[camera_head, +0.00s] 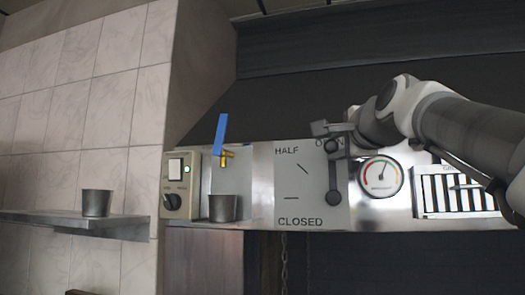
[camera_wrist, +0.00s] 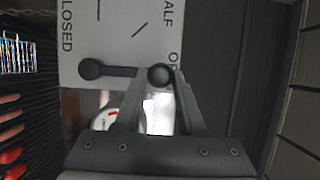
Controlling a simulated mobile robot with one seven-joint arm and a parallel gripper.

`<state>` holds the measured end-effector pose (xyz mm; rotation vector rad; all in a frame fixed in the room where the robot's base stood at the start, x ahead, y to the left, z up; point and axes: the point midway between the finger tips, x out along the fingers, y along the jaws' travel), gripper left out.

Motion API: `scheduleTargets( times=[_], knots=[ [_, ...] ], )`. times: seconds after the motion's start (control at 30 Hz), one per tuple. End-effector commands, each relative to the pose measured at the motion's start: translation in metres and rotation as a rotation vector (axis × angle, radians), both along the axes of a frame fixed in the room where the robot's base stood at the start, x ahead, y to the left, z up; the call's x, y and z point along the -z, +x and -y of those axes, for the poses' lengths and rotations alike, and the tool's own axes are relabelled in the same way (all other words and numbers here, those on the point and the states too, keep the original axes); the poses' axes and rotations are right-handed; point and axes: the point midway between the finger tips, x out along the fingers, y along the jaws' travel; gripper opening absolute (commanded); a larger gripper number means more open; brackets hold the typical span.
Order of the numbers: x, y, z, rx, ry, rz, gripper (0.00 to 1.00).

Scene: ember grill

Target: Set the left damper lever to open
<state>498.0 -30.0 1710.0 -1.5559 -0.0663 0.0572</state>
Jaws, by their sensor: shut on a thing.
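The damper lever (camera_head: 332,175) is a dark bar on a pale plate (camera_head: 285,180) marked HALF, CLOSED and a partly covered OPEN. Its round pivot (camera_head: 334,197) is at the bottom, and the bar points straight up to the OPEN word. In the wrist view the lever (camera_wrist: 122,71) runs from its pivot (camera_wrist: 90,68) to its round knob (camera_wrist: 160,75). My gripper (camera_head: 328,132) is at the upper end of the lever. In the wrist view my gripper (camera_wrist: 158,82) is shut on the knob, with a finger on each side. Only one damper lever is in view.
A gauge (camera_head: 380,178) and a slotted vent (camera_head: 455,191) sit right of the plate, below my arm. A blue-handled tap (camera_head: 221,135), a metal cup (camera_head: 223,208) and a switch box (camera_head: 181,186) are to its left. Another cup (camera_head: 96,203) stands on a wall shelf (camera_head: 70,218).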

Motion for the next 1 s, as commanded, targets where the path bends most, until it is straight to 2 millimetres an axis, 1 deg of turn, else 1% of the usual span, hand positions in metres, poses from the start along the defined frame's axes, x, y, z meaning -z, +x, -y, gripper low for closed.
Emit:
scheduleTargets(
  times=[0.17,0.2,0.33,0.37,0.63,0.73,0.87,1.0],
  knots=[
    [-0.001,-0.001,0.001,0.003,0.001,0.002,0.0],
    [-0.001,-0.001,0.001,0.003,0.001,0.002,0.41],
    [-0.001,0.0,0.001,0.002,0.001,0.001,0.64],
    [-0.001,0.0,0.001,0.002,0.0,0.001,0.67],
    [0.0,0.0,0.0,0.001,0.0,0.0,0.67],
    [0.0,-0.005,0.001,0.001,0.0,0.001,0.67],
    [0.0,-0.021,0.002,0.001,-0.001,0.002,0.67],
    [0.001,-0.051,0.004,0.002,-0.001,0.004,0.67]
  ],
)
